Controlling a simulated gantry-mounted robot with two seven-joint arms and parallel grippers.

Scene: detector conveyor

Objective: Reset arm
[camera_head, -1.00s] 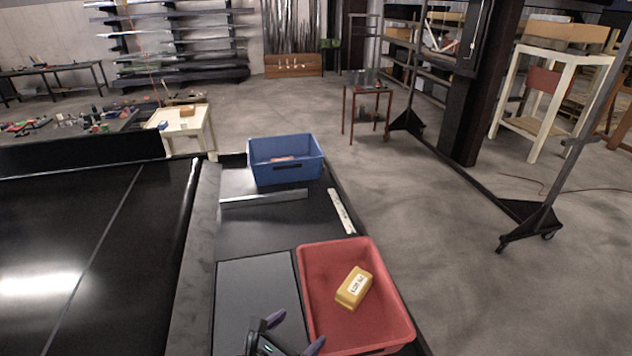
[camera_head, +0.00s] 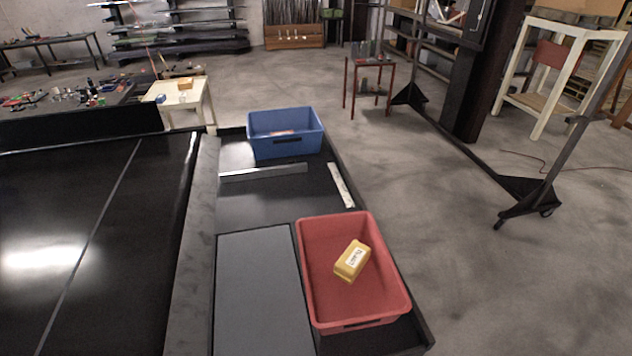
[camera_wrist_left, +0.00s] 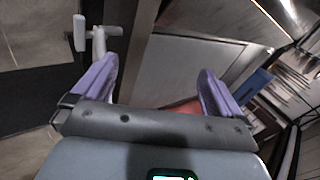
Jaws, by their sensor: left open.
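My left gripper (camera_wrist_left: 155,88) shows in the left wrist view with its two purple fingers wide apart and nothing between them. It is out of the head view. My right gripper is in neither view. In the head view a yellow box (camera_head: 351,261) with a white label lies in the red bin (camera_head: 313,284), apart from any gripper. A blue bin (camera_head: 285,147) with something reddish inside stands farther back on the same black bench.
A black conveyor (camera_head: 130,250) runs along the left. A grey panel (camera_head: 262,295) lies left of the red bin, and a metal bar (camera_head: 264,172) lies before the blue bin. A red side table (camera_head: 369,85) and a wheeled frame (camera_head: 520,205) stand on the floor at right.

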